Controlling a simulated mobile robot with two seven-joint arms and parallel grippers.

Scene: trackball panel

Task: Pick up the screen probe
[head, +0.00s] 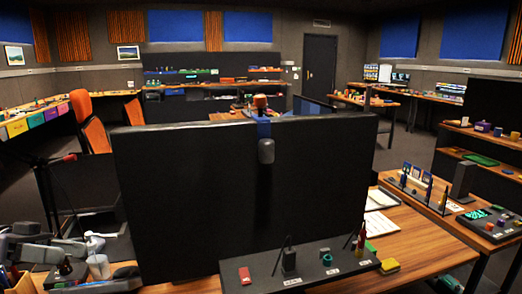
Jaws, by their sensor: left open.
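The screen probe, which I take to be the dark grey rounded puck (266,151), hangs against the large black screen (200,190) in the middle of the head view. My left gripper (84,246) is low at the far left, beside the screen's lower left corner. It is open and well apart from the probe. My right gripper is not in view.
Papers (376,224) lie right of the screen.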

